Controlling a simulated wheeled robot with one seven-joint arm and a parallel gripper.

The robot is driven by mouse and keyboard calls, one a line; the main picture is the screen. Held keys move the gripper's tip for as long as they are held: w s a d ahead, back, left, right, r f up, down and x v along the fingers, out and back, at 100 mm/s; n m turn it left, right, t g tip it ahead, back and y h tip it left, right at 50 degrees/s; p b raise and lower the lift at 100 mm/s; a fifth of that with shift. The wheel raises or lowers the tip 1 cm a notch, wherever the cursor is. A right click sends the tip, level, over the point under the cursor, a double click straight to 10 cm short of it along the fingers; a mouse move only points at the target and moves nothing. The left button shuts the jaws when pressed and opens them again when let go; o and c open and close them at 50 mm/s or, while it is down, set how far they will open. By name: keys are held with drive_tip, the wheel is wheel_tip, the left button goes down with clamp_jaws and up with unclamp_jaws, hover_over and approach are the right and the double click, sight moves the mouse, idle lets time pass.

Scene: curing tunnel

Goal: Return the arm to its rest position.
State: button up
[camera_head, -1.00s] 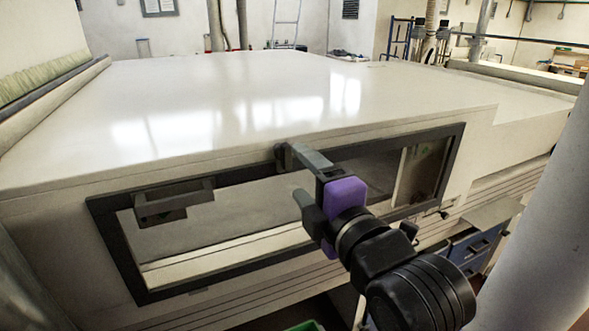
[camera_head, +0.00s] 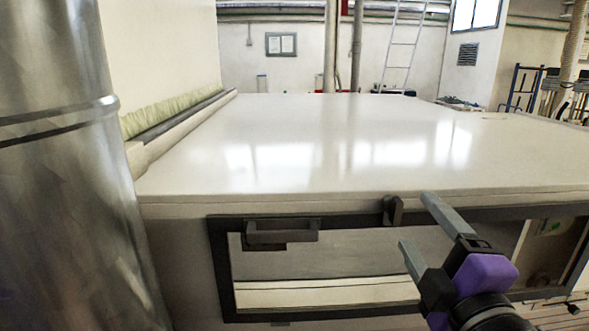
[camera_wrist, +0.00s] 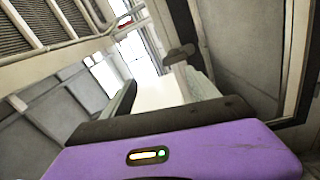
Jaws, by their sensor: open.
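My gripper (camera_head: 416,221) is at the lower right of the head view, with its two grey fingers spread and nothing between them. Its purple body shows behind the fingers. The fingers are in front of the dark-framed window of the large cream tunnel housing (camera_head: 300,165), just right of a small dark latch (camera_head: 393,210) on the top of the frame. I cannot tell whether they touch anything. In the wrist view the purple body (camera_wrist: 170,152) fills the bottom. The rest of my arm runs out of the head view at the bottom right.
A dark bar handle (camera_head: 283,231) sits on the window frame's upper left. A thick shiny metal pipe (camera_head: 55,190) stands close at the left. A ladder (camera_head: 403,45) and a blue rack (camera_head: 522,90) are at the back.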

drive_tip(key=s+f+m+g, duration=0.2)
drive_tip(key=s+f+m, duration=0.6)
drive_tip(key=s+f, duration=0.6)
drive_tip(key=s+f+m+g, duration=0.2)
drive_tip(key=s+f+m, duration=0.6)
drive_tip(key=s+f, duration=0.6)
drive_tip(key=f+v, duration=0.1)
drive_tip(key=v, duration=0.6)
drive_tip(key=shift+s+f, duration=0.3)
drive_tip(key=shift+f, duration=0.05)
